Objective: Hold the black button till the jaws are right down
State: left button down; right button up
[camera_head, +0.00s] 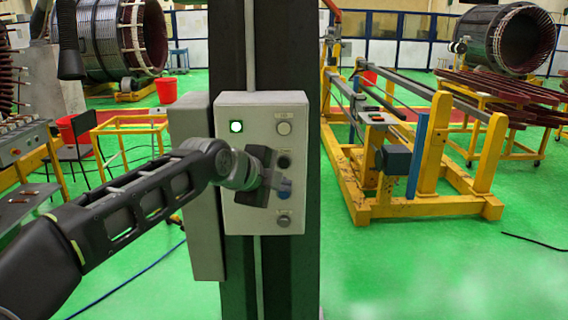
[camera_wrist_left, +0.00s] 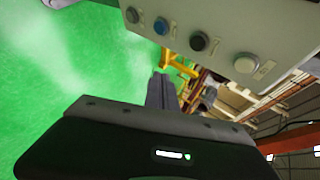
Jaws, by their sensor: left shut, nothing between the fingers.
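The black button (camera_head: 284,161) is on the front of a light grey control box (camera_head: 258,108), below a white button (camera_head: 284,128) and above a blue button (camera_head: 285,194). The black button (camera_wrist_left: 199,41) also shows in the left wrist view, between the blue and white ones. My left gripper (camera_head: 274,180) is shut and empty in front of the box, close to the blue button and slightly below the black one. Its shut fingers (camera_wrist_left: 162,91) show apart from the buttons in the left wrist view. I cannot make out the jaws. My right gripper is out of view.
A green lamp (camera_head: 236,126) is lit on the box, and a grey knob (camera_head: 284,221) sits at its bottom. The box is on a dark column (camera_head: 228,60). A yellow frame (camera_head: 440,150) stands to the right. Green floor (camera_head: 450,260) is open at the front right.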

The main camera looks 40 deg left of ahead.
aim_at(281, 167)
pick_arm(q)
jog(key=shift+w+a, duration=0.75)
jog(key=shift+w, duration=0.3)
jog(key=shift+w+a, duration=0.8)
jog(key=shift+w, duration=0.2)
jog(key=shift+w+a, duration=0.75)
jog(key=shift+w, duration=0.3)
jog(key=shift+w+a+b, duration=0.2)
jog(key=shift+b, duration=0.25)
jog(key=shift+w, duration=0.1)
